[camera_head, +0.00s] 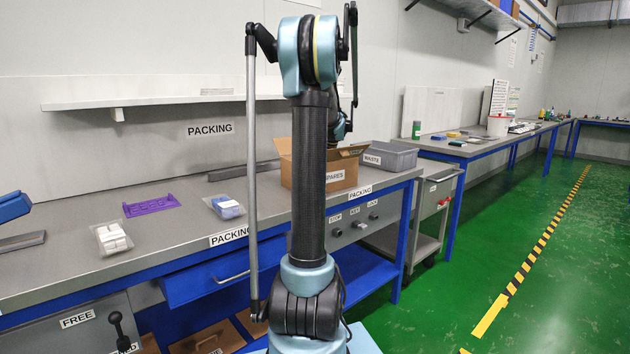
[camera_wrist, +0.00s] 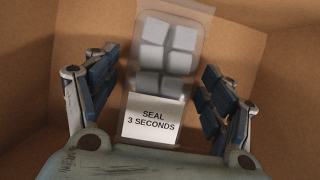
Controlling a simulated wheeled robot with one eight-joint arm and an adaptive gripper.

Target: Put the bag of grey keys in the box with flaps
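The box with flaps (camera_head: 284,168) is an open brown cardboard box on the packing bench, labelled SPARES and partly hidden behind my arm. In the wrist view, its brown inner walls (camera_wrist: 268,75) surround my gripper (camera_wrist: 160,88). The bag of grey keys (camera_wrist: 166,60), clear with several grey key blocks, lies between the fingers inside the box; its upper part looks blurred. A white SEAL 3 SECONDS label (camera_wrist: 152,118) covers its near end. The fingers are spread, with small gaps to the bag on both sides. My gripper is hidden in the head view.
A bag of white keys (camera_head: 112,238), a bag of blue keys (camera_head: 225,207) and a purple part (camera_head: 152,205) lie on the bench (camera_head: 180,232). A grey WASTE bin (camera_head: 390,157) stands right of the box. A shelf (camera_head: 160,102) runs along the wall above.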

